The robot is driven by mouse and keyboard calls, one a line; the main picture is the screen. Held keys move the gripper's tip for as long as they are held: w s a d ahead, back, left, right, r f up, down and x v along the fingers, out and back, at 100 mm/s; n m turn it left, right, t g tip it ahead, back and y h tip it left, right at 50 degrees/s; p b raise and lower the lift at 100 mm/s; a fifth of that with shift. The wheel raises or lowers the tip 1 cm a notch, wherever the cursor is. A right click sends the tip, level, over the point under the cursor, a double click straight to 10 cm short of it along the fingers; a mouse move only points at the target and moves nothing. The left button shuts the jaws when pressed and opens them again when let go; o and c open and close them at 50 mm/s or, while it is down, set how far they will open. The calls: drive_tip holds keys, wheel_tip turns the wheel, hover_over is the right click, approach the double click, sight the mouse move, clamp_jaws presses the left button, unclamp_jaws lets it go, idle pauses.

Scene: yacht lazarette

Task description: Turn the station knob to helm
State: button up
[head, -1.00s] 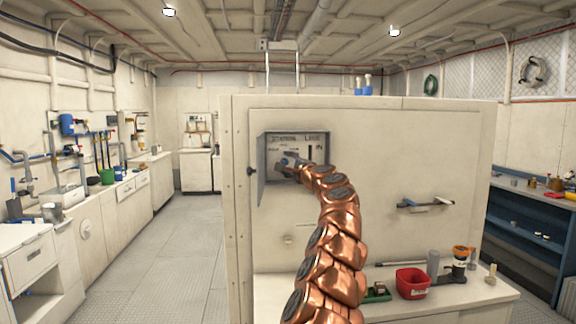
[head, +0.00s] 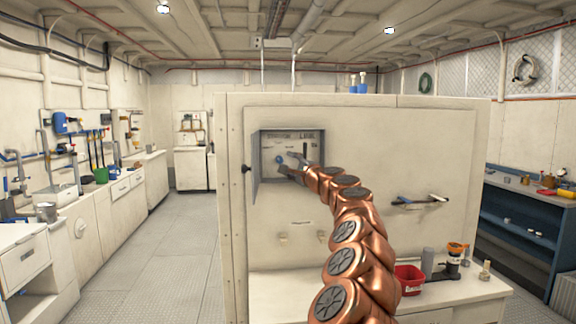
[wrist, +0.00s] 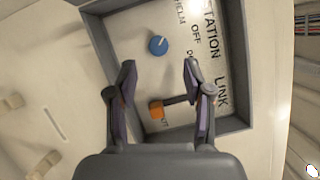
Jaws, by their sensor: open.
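The knob also shows small in the head view (head: 279,160), inside a recessed box (head: 257,150). My gripper (wrist: 159,72) is open and empty, its fingertips just short of the knob and apart from it. In the head view my gripper (head: 286,170) is at the box opening.
An orange-ended dark lever (wrist: 156,109) sits on the same panel, between my fingers in the picture. The box walls (wrist: 238,138) enclose the panel closely.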

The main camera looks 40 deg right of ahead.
drive_tip(key=v, duration=0.7)
idle(0.5)
drive_tip(key=shift+s+a+f, duration=0.1)
drive_tip(key=shift+a, duration=0.05)
idle(0.4)
